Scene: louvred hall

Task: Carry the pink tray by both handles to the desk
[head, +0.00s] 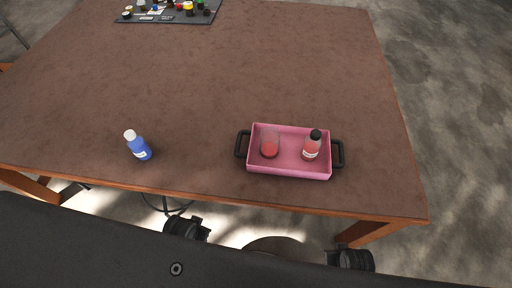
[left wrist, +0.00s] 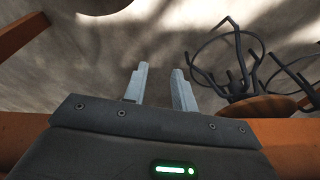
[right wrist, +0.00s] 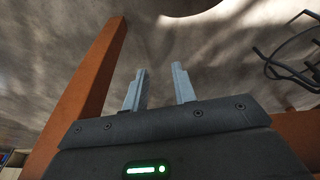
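The pink tray (head: 290,172) sits on the brown table near its front right edge, with a black handle on its left end (head: 242,144) and another on its right end (head: 338,153). In it stand a glass with red content (head: 270,146) and a red bottle with a black cap (head: 311,146). My left gripper (left wrist: 158,72) is open and empty in the left wrist view, facing the floor. My right gripper (right wrist: 160,72) is open and empty in the right wrist view, also facing the floor. Neither gripper's fingers show in the head view.
A blue bottle with a white cap (head: 138,146) stands on the table (head: 220,80) left of the tray. A dark mat (head: 185,17) with several small bottles lies at the far edge. Table between is clear. Dark curved metal furniture (left wrist: 240,70) stands on the floor below.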

